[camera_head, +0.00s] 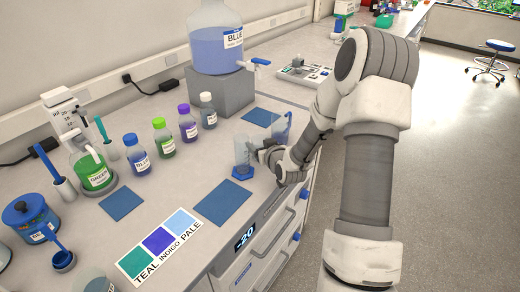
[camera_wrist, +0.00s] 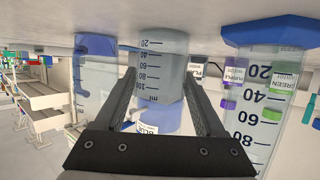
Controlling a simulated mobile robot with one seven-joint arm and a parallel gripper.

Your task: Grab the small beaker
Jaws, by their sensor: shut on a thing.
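The small beaker (camera_wrist: 162,65) is clear, with millilitre markings, and appears upside down in the wrist view. My gripper (camera_wrist: 161,76) is shut on it, one finger on each side of its wall. In the head view my gripper (camera_head: 260,150) is low at the bench's front edge, and the beaker is mostly hidden there. A clear graduated cylinder (camera_head: 242,150) on a blue hexagonal base stands just left of my gripper; it also shows at the right of the wrist view (camera_wrist: 262,100). I cannot tell whether the beaker touches the bench.
A blue-tinted vessel (camera_head: 283,128) stands close on the other side of my gripper. The large BLUE carboy (camera_head: 215,40) sits on a grey block behind. Capped bottles (camera_head: 163,138), blue mats (camera_head: 232,200) and a colour card (camera_head: 158,245) lie further left. Open floor is at right.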

